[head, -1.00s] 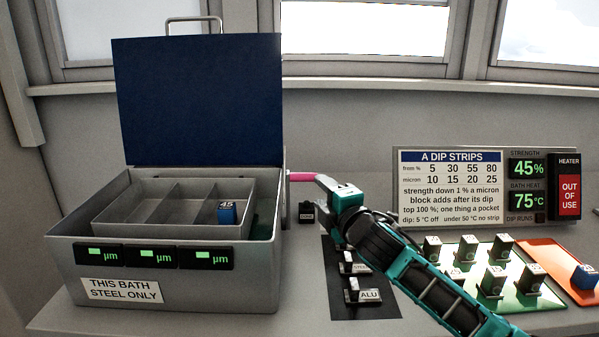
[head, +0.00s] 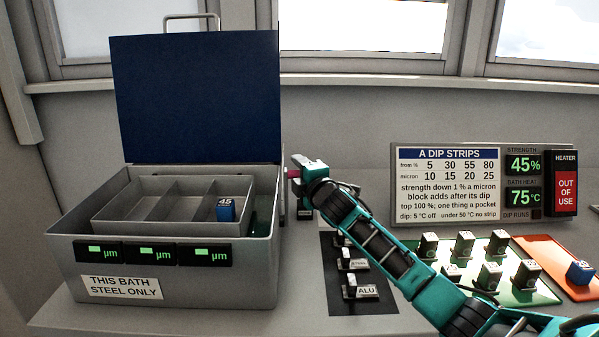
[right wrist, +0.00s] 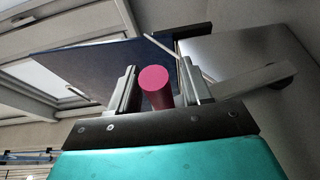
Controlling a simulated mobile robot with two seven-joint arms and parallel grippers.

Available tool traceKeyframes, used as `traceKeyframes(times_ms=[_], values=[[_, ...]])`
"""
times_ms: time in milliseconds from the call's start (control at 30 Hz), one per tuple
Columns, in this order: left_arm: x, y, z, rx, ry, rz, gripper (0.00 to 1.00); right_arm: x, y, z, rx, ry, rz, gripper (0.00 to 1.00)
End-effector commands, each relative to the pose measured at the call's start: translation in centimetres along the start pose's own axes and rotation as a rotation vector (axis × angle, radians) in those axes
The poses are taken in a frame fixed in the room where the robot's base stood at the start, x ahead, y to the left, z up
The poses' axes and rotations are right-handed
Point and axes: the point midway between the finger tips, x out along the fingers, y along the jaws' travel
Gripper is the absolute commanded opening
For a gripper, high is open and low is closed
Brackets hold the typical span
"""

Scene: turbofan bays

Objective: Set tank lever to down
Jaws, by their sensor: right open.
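The grey tank (head: 165,280) stands at the left with its blue lid (head: 195,100) raised. The tank lever's pink handle (right wrist: 157,85) shows end-on in the right wrist view, between the two fingers of my right gripper (right wrist: 160,80). In the head view a small bit of the pink handle (head: 293,173) shows at the tank's right side, mostly hidden by my right gripper (head: 300,174). My right gripper is open around the handle. I cannot tell if a finger touches it. My left gripper is not in view.
A grey divided tray (head: 120,229) inside the tank holds a blue block marked 45 (head: 226,209). Right of the tank lies a black mat (head: 337,302) with labelled blocks. A green mat (head: 520,296) with several blocks, an orange mat (head: 541,247) and a sign panel (head: 448,188) stand farther right.

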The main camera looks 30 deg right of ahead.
Motion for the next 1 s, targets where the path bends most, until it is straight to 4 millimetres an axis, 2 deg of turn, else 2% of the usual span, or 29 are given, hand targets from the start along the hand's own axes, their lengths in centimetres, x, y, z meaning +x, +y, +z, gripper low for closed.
traceKeyframes(times_ms=[267, 767, 1000], values=[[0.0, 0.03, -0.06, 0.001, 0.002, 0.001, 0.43, 0.07, -0.04, -0.03, 0.0, 0.001, -0.001, 0.48], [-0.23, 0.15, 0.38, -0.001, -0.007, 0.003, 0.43, 0.04, -0.04, -0.02, 0.0, 0.0, -0.001, 0.0], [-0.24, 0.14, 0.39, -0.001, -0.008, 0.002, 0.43, 0.04, -0.05, -0.01, 0.0, 0.0, -0.001, 0.0]])
